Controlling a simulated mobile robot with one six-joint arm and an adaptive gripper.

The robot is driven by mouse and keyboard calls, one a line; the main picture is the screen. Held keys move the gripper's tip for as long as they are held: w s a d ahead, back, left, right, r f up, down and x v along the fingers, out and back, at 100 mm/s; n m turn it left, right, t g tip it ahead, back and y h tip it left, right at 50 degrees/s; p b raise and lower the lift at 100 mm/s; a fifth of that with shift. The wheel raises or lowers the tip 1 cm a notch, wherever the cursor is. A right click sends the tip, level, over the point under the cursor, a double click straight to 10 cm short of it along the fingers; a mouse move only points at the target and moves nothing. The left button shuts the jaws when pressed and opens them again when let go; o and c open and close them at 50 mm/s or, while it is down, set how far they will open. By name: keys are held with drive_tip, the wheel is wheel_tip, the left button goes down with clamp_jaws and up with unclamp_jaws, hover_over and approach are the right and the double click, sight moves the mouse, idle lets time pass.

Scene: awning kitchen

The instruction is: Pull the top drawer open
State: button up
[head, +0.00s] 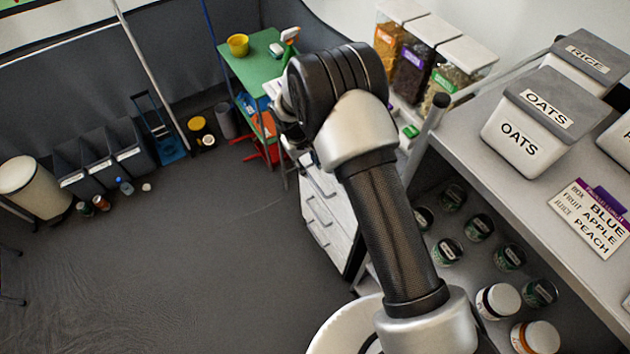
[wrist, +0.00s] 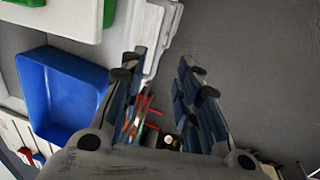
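The white drawer unit (head: 328,222) stands beyond the shelf in the head view, with several drawers stacked and bar handles on their fronts. The top drawer (head: 320,180) is partly hidden by my arm, and its front looks flush with those below. Pale ridged edges, seemingly the drawer fronts (wrist: 158,32), show at the top of the wrist view. My gripper (wrist: 160,62) is open, with nothing visible between its fingers. Its left finger appears close to those edges; contact cannot be told. In the head view the fingers are mostly hidden behind my arm.
A green table (head: 255,62) stands behind. The grey shelf (head: 490,150) with oats containers and jars is at right. Open floor (head: 190,260) lies left of the drawers.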

sight(316, 184)
drive_tip(key=f+b, duration=0.1)
drive_tip(key=f, duration=0.2)
drive_tip(key=w+d+f, duration=0.1)
drive_tip(key=f, duration=0.3)
drive_tip(key=d+f+b, duration=0.1)
drive_tip(key=f, duration=0.3)
drive_tip(key=shift+w+f+b, duration=0.1)
drive_tip(key=shift+w+b, duration=0.05)
drive_tip(key=shift+b, duration=0.15)
drive_tip(key=shift+c, duration=0.2)
clamp_jaws()
drive_tip(key=shift+a, duration=0.1)
